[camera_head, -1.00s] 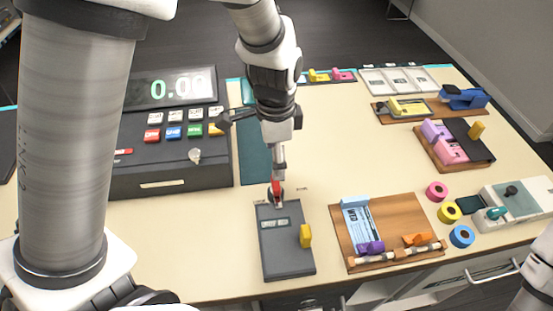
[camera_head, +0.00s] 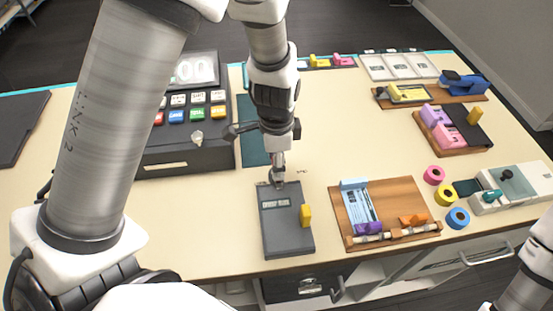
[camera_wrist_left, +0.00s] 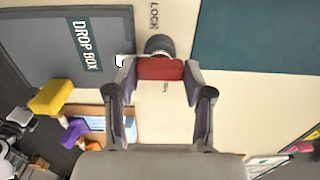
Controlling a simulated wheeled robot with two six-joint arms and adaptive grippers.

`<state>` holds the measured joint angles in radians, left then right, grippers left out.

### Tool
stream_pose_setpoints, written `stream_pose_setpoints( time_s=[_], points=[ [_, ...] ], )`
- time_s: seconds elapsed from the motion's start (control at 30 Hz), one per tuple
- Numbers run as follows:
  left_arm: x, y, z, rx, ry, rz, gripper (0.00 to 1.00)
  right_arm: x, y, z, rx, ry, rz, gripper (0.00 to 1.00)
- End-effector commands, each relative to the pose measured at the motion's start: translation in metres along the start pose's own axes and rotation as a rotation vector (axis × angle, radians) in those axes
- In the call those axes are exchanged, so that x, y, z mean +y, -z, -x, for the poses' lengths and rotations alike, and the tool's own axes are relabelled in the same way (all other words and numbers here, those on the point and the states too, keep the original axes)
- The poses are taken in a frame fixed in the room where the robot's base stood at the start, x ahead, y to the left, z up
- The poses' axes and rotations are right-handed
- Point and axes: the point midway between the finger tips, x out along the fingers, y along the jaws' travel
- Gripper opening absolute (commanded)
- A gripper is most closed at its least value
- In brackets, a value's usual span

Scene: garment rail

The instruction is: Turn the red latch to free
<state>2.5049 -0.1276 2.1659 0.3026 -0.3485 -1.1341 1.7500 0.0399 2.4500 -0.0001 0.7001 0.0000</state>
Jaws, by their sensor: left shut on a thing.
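The red latch (camera_wrist_left: 160,68) shows in the left wrist view between my fingers, with a dark round pivot just above it. My left gripper (camera_wrist_left: 157,80) is shut on it from both sides. In the head view my left gripper (camera_head: 277,178) points down at the back edge of the grey drop box (camera_head: 278,238), and the latch is hidden there behind the fingers. The word LOCK is printed on the tabletop near the pivot; another label beyond the latch is partly covered.
A dark cash register (camera_head: 185,150) is to the left, and a wooden clip board (camera_head: 410,198) to the right. Tape rolls (camera_head: 446,194) and a pale device (camera_head: 525,185) stand farther right. The table front left is clear.

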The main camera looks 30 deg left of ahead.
Motion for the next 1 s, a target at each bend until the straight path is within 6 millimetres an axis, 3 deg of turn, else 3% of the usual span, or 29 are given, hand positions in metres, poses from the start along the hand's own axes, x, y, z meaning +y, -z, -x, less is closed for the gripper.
stream_pose_setpoints(
  time_s=[0.47, 1.0],
  points=[
    [0.001, -0.001, -0.001, -0.004, -0.005, 0.069, 0.17, 0.000, 0.000, 0.004, 0.000, 0.000, 0.000, 0.40],
    [0.002, -0.001, 0.000, -0.007, -0.006, 0.499, 0.17, 0.000, 0.000, 0.029, 0.000, 0.000, 0.000, 0.40]
  ],
)
